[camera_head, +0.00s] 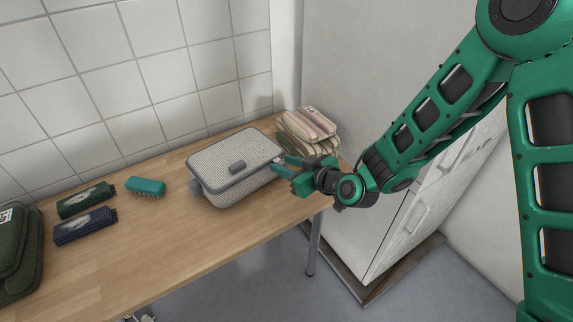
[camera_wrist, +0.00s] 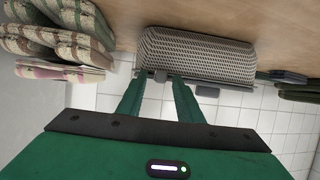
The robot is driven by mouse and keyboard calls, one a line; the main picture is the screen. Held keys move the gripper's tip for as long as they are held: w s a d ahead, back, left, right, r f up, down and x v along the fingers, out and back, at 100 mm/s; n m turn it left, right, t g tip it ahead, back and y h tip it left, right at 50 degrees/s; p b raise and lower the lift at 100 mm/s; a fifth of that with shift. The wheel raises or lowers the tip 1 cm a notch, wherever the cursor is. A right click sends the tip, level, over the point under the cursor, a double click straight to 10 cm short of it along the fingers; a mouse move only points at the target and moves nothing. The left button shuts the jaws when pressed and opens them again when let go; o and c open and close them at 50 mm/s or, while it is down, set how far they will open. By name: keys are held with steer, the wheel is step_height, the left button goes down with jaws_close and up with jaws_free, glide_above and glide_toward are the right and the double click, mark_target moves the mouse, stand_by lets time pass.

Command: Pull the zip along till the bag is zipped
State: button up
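The bag (camera_head: 228,157) is a grey woven box-shaped case with dark trim, lying on the wooden table. My gripper (camera_head: 281,165) is at the bag's right end. In the wrist view, the bag's woven side (camera_wrist: 200,55) is just past the tips of my gripper (camera_wrist: 158,79). The two green fingers are apart. A small grey tab (camera_wrist: 160,76), perhaps the zip pull, shows in the gap between the fingertips; I cannot tell whether either finger touches it. How far the zip is closed cannot be made out.
Folded striped towels (camera_head: 307,127) are stacked behind my gripper, near a white cabinet (camera_head: 365,90). A dark green bag (camera_head: 18,262) stands at the far left.

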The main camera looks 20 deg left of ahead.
jaws_close()
steer(key=shift+w+d, duration=0.45)
steer(key=shift+w, duration=0.2)
jaws_free()
steer(key=v, duration=1)
steer(key=shift+s+d+r, duration=0.2)
steer(key=shift+d, duration=0.05)
steer(key=shift+d, duration=0.1)
